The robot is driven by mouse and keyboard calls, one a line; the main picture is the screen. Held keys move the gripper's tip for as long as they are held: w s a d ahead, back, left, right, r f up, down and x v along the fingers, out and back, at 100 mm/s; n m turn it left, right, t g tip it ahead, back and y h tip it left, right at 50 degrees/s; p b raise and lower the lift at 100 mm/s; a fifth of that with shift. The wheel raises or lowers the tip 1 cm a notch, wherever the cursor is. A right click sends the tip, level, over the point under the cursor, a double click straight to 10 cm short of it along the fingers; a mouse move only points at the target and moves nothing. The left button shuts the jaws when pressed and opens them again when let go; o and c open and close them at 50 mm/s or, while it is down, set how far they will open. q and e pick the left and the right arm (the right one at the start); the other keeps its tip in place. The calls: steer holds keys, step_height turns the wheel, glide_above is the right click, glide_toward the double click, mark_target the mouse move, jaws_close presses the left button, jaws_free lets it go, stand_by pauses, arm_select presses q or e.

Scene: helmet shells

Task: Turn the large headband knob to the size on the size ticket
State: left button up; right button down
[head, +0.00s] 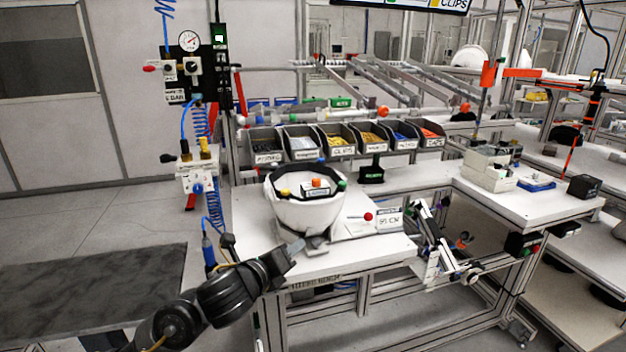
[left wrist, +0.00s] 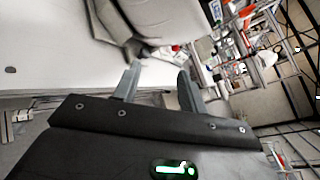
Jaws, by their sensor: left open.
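A white helmet shell (head: 296,214) sits open side up on a grey stand (head: 316,243) at the front left of the white bench. A dark headband with small orange (head: 319,183), green (head: 342,184) and yellow parts shows inside its rim; I cannot tell which is the large knob. A white card (head: 390,222) with dark print, perhaps the size ticket, stands right of the shell; its figures are too small to read surely. My left gripper (head: 296,246) is open and empty, low in front of the shell. Its two fingers (left wrist: 158,84) point toward the bench in the left wrist view.
A row of labelled parts bins (head: 340,141) stands behind the shell. A red ball (head: 367,216) is beside the card. A side table (head: 515,200) at right holds grey boxes (head: 488,172). Blue coiled hose (head: 213,228) hangs left of the bench.

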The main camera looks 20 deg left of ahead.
mark_target(314, 182)
arm_select(q)
step_height(314, 182, up, 11)
steer(key=w+m+t+h, duration=0.2)
steer(key=w+m, duration=0.1)
steer(key=m, duration=0.6)
steer(key=shift+n, duration=0.3)
steer(key=x, duration=0.3)
steer(key=p+x, duration=0.1)
steer(key=x, duration=0.2)
steer(key=p+x, duration=0.1)
steer(key=x, duration=0.2)
steer(key=shift+a+r, duration=0.1)
steer(key=shift+a, duration=0.25)
steer(key=shift+x, duration=0.75)
arm_select(e)
steer(key=shift+d+r, duration=0.2)
steer(key=shift+r, duration=0.95)
